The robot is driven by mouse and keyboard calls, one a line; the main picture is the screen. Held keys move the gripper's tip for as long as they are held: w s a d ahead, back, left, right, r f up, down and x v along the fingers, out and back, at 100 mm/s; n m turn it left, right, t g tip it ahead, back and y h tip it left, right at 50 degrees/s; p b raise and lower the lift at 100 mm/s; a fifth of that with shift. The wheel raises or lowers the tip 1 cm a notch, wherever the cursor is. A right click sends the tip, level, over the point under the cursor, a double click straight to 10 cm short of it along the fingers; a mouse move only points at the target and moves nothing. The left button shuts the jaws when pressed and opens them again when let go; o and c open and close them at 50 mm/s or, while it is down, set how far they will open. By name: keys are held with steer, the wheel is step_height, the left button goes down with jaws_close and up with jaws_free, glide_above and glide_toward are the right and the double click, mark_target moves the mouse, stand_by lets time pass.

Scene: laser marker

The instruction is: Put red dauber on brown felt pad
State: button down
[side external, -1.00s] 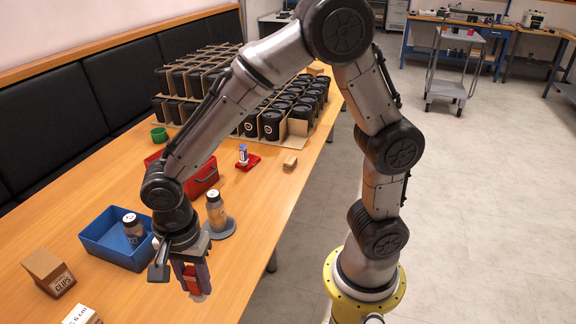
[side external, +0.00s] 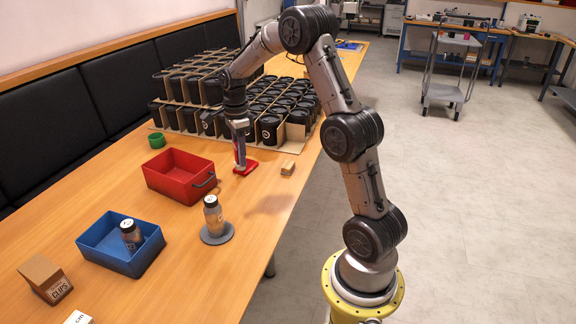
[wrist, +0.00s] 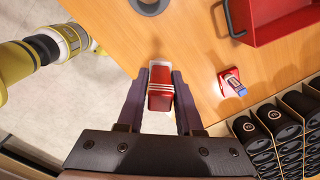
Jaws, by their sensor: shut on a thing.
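My gripper (side external: 240,140) points down over the table and is shut on a red-and-white, block-like thing, which I take as the red dauber (wrist: 160,88). In the wrist view the dauber sits between the two fingers of my gripper (wrist: 160,85). In the side view my fingers mostly hide it, and they overlap the red pad (side external: 247,169). I cannot make out a brown felt pad; a small tan block (side external: 288,168) lies right of the red pad.
Black cups in cardboard dividers (side external: 275,115) stand behind. A red bin (side external: 180,173), a blue bin (side external: 105,260) with a bottle inside, and a bottle (side external: 212,213) on a grey disc (side external: 218,237) stand nearer. The table's front right is clear.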

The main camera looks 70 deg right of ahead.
steer(key=s+d+f+m, duration=0.2)
steer(key=s+d+m, duration=0.3)
steer(key=s+d, duration=0.95)
glide_above(288, 164)
step_height(288, 164, down, 9)
steer(key=shift+s+a+f, duration=0.15)
steer(key=shift+f, duration=1.75)
steer(key=shift+f, duration=0.15)
steer(key=c, duration=0.6)
jaws_free()
steer(key=shift+o, duration=0.2)
